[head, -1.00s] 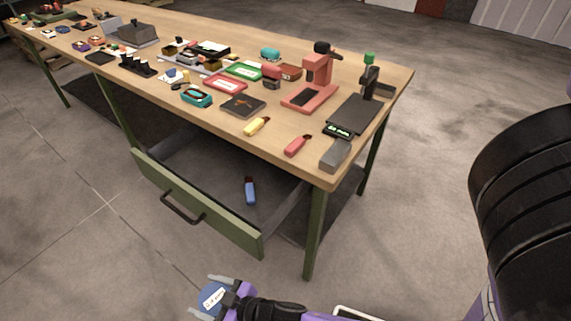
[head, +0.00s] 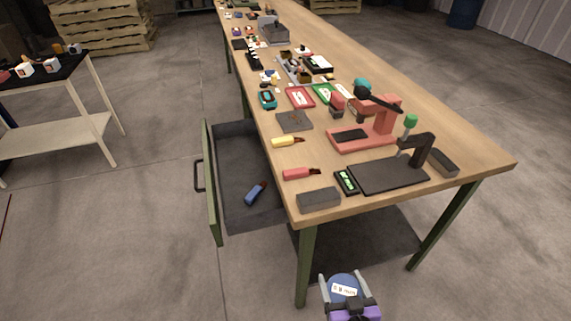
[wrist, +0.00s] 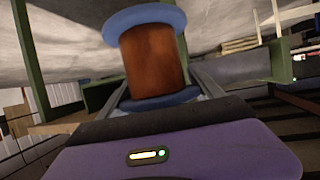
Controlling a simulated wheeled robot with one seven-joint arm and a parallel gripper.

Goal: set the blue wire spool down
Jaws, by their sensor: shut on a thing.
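The blue wire spool (head: 343,286) shows its blue end with a white label at the bottom of the head view. In the wrist view the spool (wrist: 153,58) has blue flanges and copper-brown wire, and stands between the two fingers. My gripper (head: 345,288) is shut on it, holding it low in front of the near end of the workbench, apart from the bench. My gripper's fingers also show in the wrist view (wrist: 158,90), beside the spool; their tips are partly hidden by it.
The long wooden workbench (head: 465,165) carries several tools and parts. Its drawer (head: 208,185) is pulled out on the left with a blue-handled tool (head: 256,193) inside. A grey block (head: 318,199) lies at the near corner. A side table (head: 55,139) stands far left.

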